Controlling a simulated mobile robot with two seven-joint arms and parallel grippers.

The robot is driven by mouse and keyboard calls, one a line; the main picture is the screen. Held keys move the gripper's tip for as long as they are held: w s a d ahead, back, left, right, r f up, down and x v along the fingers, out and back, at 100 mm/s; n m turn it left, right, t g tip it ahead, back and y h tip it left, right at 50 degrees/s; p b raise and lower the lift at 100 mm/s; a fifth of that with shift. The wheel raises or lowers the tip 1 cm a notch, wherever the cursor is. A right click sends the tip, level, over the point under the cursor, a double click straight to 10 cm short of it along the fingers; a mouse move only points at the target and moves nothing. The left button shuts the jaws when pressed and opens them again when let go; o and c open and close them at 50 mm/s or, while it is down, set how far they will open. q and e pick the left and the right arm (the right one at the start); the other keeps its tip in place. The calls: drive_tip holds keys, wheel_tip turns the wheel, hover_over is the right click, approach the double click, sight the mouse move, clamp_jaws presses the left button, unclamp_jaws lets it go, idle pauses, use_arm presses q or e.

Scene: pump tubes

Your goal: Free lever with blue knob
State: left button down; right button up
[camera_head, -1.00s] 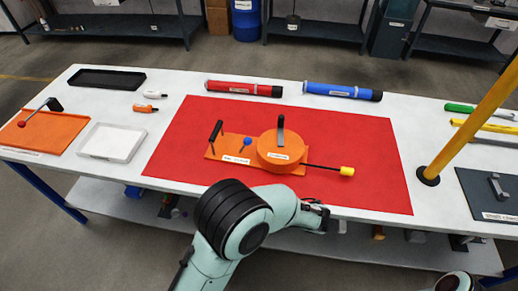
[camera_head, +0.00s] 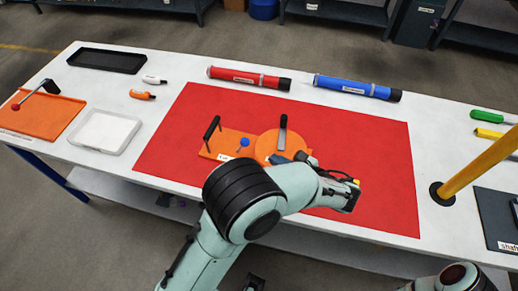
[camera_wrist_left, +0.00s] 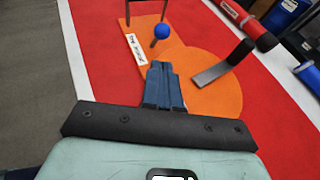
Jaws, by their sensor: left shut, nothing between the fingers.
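The blue knob (camera_head: 244,142) stands on a short lever on the orange plate (camera_head: 215,145), left of the round orange disc (camera_head: 268,142). In the left wrist view the blue knob (camera_wrist_left: 162,31) is just beyond my fingertips, with a visible gap. My left gripper (camera_head: 278,158) reaches over the front of the disc, pointing left toward the knob. Its dark blue fingers (camera_wrist_left: 159,66) are shut and empty. The arm hides the disc's front part and most of the yellow-tipped rod (camera_head: 356,182). My right gripper is out of view.
A black-handled bar (camera_head: 283,134) rises from the disc, and a black handle (camera_head: 212,128) stands at the plate's left. Red (camera_head: 248,78) and blue (camera_head: 357,87) tubes lie behind the red mat (camera_head: 365,140). A yellow post (camera_head: 480,160) stands at right.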

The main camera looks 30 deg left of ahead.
use_arm(q)
approach(241, 146)
drive_tip(key=w+a, duration=0.2)
drive_tip(key=a, duration=0.1)
drive_tip(key=shift+f, duration=0.4)
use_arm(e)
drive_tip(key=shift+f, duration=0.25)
use_arm(q)
drive_tip(key=shift+r, duration=0.1)
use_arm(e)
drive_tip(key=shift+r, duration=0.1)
